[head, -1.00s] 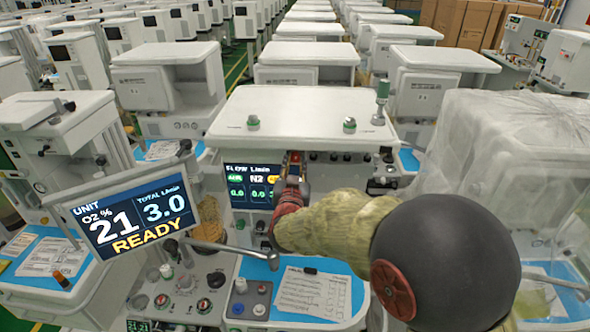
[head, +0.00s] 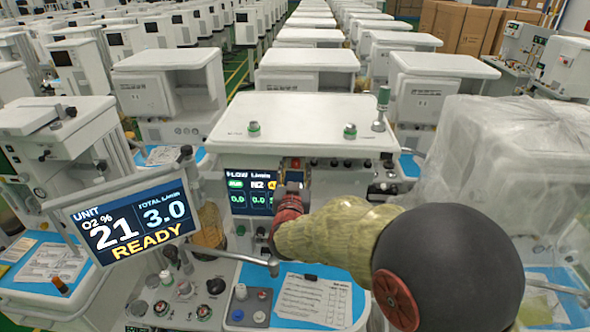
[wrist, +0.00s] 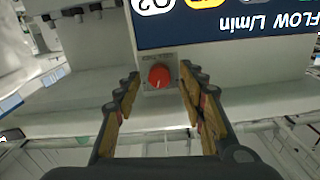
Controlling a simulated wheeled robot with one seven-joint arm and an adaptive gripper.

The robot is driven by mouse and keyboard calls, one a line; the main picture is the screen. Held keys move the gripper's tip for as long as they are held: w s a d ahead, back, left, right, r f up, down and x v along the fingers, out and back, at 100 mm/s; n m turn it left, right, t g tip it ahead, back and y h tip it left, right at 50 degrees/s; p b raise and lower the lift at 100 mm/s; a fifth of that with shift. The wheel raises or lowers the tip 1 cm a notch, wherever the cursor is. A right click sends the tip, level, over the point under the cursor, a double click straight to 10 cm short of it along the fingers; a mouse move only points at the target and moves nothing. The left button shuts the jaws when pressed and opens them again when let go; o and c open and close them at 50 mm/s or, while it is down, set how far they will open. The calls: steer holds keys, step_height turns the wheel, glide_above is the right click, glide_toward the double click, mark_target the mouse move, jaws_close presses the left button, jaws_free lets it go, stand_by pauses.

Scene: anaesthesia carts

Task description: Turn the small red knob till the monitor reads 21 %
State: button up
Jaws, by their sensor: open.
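The small red knob (wrist: 159,76) shows in the wrist view on a grey plate beside the flow screen, with a pale pointer mark on its face. My gripper (wrist: 158,98) is open, its two padded fingers on either side of the knob and apart from it. In the head view my gripper (head: 292,175) is in front of the cart's panel and hides part of it. The monitor (head: 130,222) stands at the left on an arm and reads O2 21 %, total 3.0 L/min and READY.
The flow screen (head: 248,192) is just left of my gripper. A handle bar (head: 232,256) runs below it. A blue work surface (head: 345,277) with a paper lies in front. A plastic-covered cart (head: 490,180) stands at the right.

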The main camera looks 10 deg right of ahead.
steer(key=v, duration=1.2)
steer(key=shift+w+d, duration=0.1)
steer(key=shift+d, duration=0.05)
steer(key=shift+m, duration=0.3)
steer(key=p+x, duration=0.2)
steer(key=x, duration=0.9)
steer(key=shift+w+f+p, duration=0.15)
steer(key=shift+w+p, duration=0.15)
steer(key=shift+p, duration=0.1)
steer(key=shift+c, duration=0.2)
jaws_close()
